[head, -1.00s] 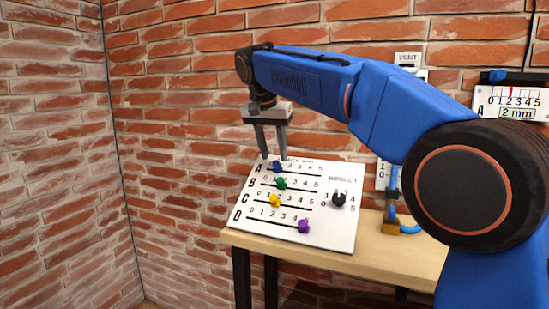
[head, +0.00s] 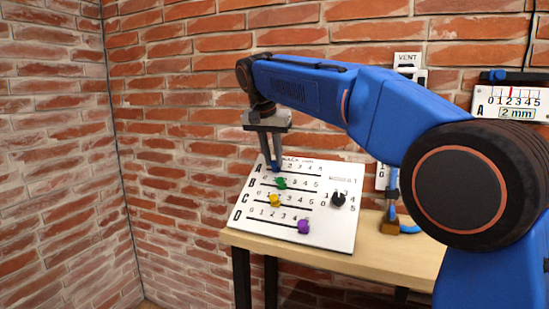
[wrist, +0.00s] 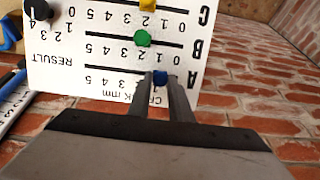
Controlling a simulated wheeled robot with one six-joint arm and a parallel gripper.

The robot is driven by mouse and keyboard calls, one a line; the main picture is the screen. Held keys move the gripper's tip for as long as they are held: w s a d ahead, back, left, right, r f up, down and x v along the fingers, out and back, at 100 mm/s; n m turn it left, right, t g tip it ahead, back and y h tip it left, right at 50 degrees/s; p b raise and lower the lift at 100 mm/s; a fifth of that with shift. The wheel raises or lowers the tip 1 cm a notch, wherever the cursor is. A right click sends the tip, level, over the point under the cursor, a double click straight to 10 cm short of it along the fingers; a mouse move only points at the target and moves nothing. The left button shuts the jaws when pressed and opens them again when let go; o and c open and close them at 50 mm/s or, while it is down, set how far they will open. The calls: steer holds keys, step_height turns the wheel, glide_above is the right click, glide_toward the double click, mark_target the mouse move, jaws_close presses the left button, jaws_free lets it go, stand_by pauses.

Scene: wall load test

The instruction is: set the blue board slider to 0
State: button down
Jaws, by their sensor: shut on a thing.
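The white slider board (head: 335,225) lies tilted on the wooden table. Its blue slider (head: 275,168) sits in the top row, A, near the low-number left end, left of the 2. My gripper (head: 273,163) points down with its fingers shut on the blue slider. In the wrist view, where the board appears upside down, the blue slider (wrist: 160,77) shows between the fingertips (wrist: 161,80). The fingers hide the low numbers of row A, so I cannot tell its exact reading.
Below are the green slider (head: 281,183), yellow slider (head: 274,201) and purple slider (head: 303,227). A black result knob (head: 338,199) is on the board's right. The brick wall stands close behind; a gauge (head: 514,102) hangs at right.

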mark_target(263, 178)
steer(key=shift+w+a, duration=0.3)
steer(key=shift+a, duration=0.45)
steer(key=shift+w+a, duration=0.25)
steer(key=shift+a, duration=0.5)
steer(key=c, duration=1.6)
jaws_free()
steer(key=shift+a, duration=0.1)
steer(key=v, duration=1.7)
steer(key=shift+r, duration=0.25)
